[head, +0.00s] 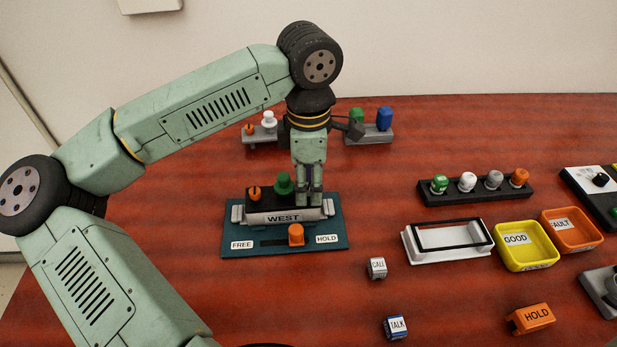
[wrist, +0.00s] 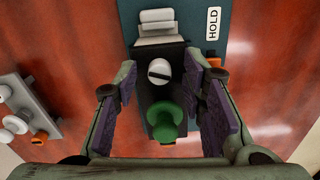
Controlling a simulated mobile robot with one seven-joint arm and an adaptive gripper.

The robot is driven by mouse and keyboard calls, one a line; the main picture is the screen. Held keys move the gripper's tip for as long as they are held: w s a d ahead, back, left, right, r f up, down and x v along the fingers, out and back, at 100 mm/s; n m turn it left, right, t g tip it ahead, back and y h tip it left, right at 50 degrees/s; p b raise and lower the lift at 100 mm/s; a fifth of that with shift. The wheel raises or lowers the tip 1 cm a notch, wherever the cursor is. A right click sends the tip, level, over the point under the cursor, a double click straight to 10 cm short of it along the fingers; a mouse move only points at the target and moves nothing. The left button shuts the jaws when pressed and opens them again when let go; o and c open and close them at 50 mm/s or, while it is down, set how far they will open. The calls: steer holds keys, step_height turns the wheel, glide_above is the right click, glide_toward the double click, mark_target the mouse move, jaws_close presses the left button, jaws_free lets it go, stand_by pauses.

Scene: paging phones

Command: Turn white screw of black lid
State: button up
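The black lid (head: 268,204) sits on the WEST unit, with a green knob (head: 284,184) and an orange knob (head: 254,193) on top. It also shows in the wrist view (wrist: 147,93). The white screw (wrist: 158,72) on the lid is round with a dark slot across its head. In the head view my gripper hides the screw. My gripper (head: 310,203) points down over the lid's right end. In the wrist view my gripper (wrist: 161,76) is open, its purple-padded fingers on either side of the screw with gaps; nothing is held.
The unit stands on a teal base (head: 235,225) with FREE and HOLD labels and an orange slider (head: 296,235). Behind are grey holders, one with a white knob (head: 269,119). To the right are a row of knobs, a white frame (head: 410,240) and yellow (head: 505,257) and orange trays.

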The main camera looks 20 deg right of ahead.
steer(key=shift+c, duration=0.3)
jaws_close()
steer(key=b, duration=0.1)
steer(key=n+b, duration=0.1)
steer(key=b, duration=0.1)
steer(key=shift+w+f+n, duration=0.1)
steer(key=shift+f+n, duration=0.2)
steer(key=shift+f, duration=0.05)
steer(key=shift+r+n+b, duration=0.1)
steer(key=shift+n+b, duration=0.9)
steer(key=shift+r+n, duration=0.25)
steer(key=shift+n, duration=0.15)
